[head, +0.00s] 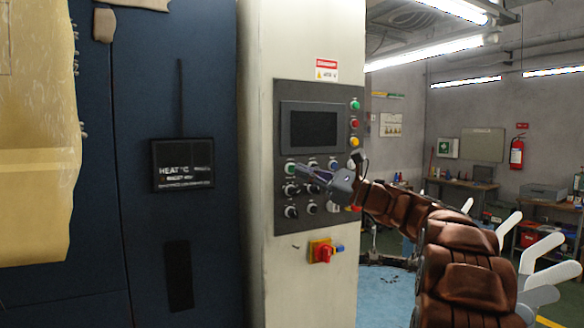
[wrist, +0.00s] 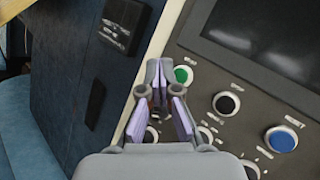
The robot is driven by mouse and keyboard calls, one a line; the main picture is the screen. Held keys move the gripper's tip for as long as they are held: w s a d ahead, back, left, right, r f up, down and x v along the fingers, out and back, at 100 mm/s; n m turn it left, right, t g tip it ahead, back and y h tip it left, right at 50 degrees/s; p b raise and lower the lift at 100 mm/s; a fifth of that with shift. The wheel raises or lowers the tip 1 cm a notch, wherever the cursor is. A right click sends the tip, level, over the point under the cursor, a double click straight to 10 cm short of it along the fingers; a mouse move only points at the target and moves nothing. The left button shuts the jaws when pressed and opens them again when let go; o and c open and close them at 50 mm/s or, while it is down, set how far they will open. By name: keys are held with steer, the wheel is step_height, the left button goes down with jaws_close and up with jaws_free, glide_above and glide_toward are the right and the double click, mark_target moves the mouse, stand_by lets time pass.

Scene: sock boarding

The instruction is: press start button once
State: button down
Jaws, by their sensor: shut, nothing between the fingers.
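The control panel (head: 282,225) is a dark grey plate on a cream column, with a screen and several round buttons. A green button with a pale ring (head: 290,168) sits below the screen's left corner; it also shows in the wrist view (wrist: 183,74). Another green button (head: 354,104) is at the panel's upper right.
A black button (wrist: 226,103) and a blue button (wrist: 281,139) are near my gripper. A red-and-yellow switch (head: 321,251) is below the panel. A dark blue cabinet (head: 150,240) stands left. A workbench (head: 465,184) and fire extinguisher (head: 517,152) are far right.

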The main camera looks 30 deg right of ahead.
steer(key=shift+w+d, duration=0.1)
steer(key=shift+w, duration=0.6)
steer(key=shift+p, duration=0.35)
stand_by(0.7)
steer(key=shift+w+p, duration=0.35)
steer(key=shift+w+p, duration=0.3)
steer(key=shift+w, duration=0.15)
stand_by(0.8)
stand_by(0.3)
steer(key=shift+s+f, duration=0.1)
steer(key=shift+s, duration=0.7)
steer(key=shift+s, duration=0.1)
